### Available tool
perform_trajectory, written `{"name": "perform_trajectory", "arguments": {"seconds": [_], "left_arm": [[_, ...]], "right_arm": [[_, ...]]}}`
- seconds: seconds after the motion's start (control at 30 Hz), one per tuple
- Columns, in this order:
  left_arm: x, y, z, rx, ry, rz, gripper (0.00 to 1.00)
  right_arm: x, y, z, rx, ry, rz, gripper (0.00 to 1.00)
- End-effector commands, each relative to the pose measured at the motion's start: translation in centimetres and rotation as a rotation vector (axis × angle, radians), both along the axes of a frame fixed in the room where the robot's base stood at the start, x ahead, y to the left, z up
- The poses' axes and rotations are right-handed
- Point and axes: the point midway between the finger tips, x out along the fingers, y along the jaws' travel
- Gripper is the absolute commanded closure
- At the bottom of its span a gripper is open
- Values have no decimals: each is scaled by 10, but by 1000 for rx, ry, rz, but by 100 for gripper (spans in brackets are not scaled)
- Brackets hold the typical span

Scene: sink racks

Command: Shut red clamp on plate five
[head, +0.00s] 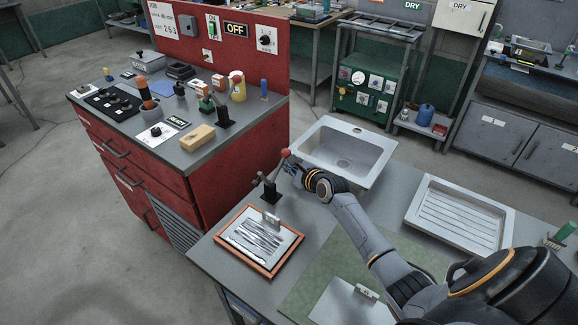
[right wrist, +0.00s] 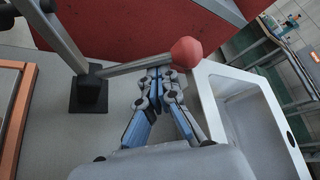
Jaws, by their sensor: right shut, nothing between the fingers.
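A clamp with a red ball knob (head: 285,153) stands on the grey bench beside a wood-framed tray (head: 225,256) holding a grey striped plate (head: 252,238). No number is legible on the plate. The clamp's black base (head: 270,198) and slanting lever show; in the right wrist view the base (right wrist: 88,94) is left and the red knob (right wrist: 186,52) is at the lever's end. My right gripper (head: 291,168) is shut and empty close by the knob, its fingertips (right wrist: 158,72) by the lever; I cannot tell whether they touch it. My left gripper is out of view.
A sink basin (head: 345,125) lies just behind and right of the gripper. A red cabinet (head: 150,180) with tools on top stands to the left. A ribbed drain tray (head: 460,212) is at the right. A green mat (head: 300,290) lies under my right arm.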

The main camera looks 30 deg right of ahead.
Motion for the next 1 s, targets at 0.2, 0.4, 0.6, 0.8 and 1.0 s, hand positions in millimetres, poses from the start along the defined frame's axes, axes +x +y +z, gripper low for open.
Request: {"name": "perform_trajectory", "arguments": {"seconds": [0.2, 0.4, 0.6, 0.8, 1.0], "left_arm": [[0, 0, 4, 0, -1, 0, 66], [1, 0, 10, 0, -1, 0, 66], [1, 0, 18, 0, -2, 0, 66], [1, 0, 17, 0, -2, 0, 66], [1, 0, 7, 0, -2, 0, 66]], "right_arm": [[0, 3, 4, -30, -16, 1, 100], [-1, 6, 9, -85, -39, 1, 100], [-4, 14, 16, -200, -88, 1, 100], [-9, 24, 23, -377, -161, 0, 100], [-14, 37, 26, -554, -234, 1, 100]]}}
